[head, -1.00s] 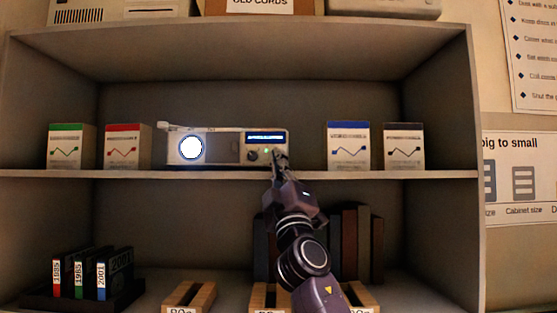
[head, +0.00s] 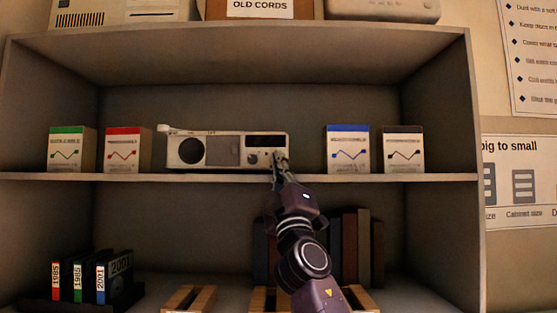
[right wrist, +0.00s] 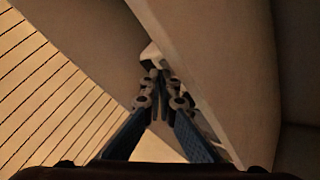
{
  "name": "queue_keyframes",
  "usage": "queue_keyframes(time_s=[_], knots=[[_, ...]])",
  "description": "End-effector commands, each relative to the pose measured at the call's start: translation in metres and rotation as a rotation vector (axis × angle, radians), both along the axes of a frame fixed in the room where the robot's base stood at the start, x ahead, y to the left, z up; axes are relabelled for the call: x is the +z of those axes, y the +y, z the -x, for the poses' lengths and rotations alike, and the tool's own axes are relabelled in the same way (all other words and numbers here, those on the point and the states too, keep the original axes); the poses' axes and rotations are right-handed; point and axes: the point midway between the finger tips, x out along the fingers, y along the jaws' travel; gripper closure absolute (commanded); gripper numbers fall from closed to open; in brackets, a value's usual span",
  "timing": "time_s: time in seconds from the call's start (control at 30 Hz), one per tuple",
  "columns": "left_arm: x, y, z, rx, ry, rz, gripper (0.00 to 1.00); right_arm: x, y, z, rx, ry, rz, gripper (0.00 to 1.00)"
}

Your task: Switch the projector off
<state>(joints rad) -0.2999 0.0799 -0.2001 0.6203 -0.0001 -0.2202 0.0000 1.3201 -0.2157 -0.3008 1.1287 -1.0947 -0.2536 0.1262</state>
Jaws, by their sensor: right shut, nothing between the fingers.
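The projector (head: 222,150) is a white box on the middle shelf. Its round lens (head: 191,151) at the left is dark, and its display (head: 266,140) at the right is dark. My right gripper (head: 279,158) is shut and empty, with its fingertips at the lower right of the projector's front, covering part of the controls there. I cannot tell whether the tips touch it. In the right wrist view the shut fingers (right wrist: 160,85) point at a pale body. My left gripper is not in view.
Green (head: 71,149) and red (head: 128,149) cable boxes stand left of the projector; blue (head: 348,149) and dark-labelled (head: 403,149) ones stand right. The shelf edge (head: 120,177) runs below them. Books and wooden holders (head: 189,297) are on the lower shelf.

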Motion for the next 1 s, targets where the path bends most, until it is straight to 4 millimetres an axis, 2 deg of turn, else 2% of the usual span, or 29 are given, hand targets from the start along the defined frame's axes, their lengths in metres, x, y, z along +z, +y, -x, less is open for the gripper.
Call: queue_keyframes(time_s=[0.13, 0.5, 0.8, 1.0], knots=[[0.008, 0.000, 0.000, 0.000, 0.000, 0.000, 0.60, 0.001, 0.000, 0.006, 0.001, 0.001, 0.000, 1.00], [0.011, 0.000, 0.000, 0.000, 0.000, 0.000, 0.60, 0.000, 0.000, 0.011, 0.000, 0.001, 0.001, 1.00], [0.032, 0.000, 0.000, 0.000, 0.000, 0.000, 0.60, 0.002, 0.001, 0.040, 0.002, 0.000, 0.002, 1.00], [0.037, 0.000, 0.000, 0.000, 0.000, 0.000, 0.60, 0.000, 0.000, 0.059, 0.001, -0.001, 0.001, 1.00]])
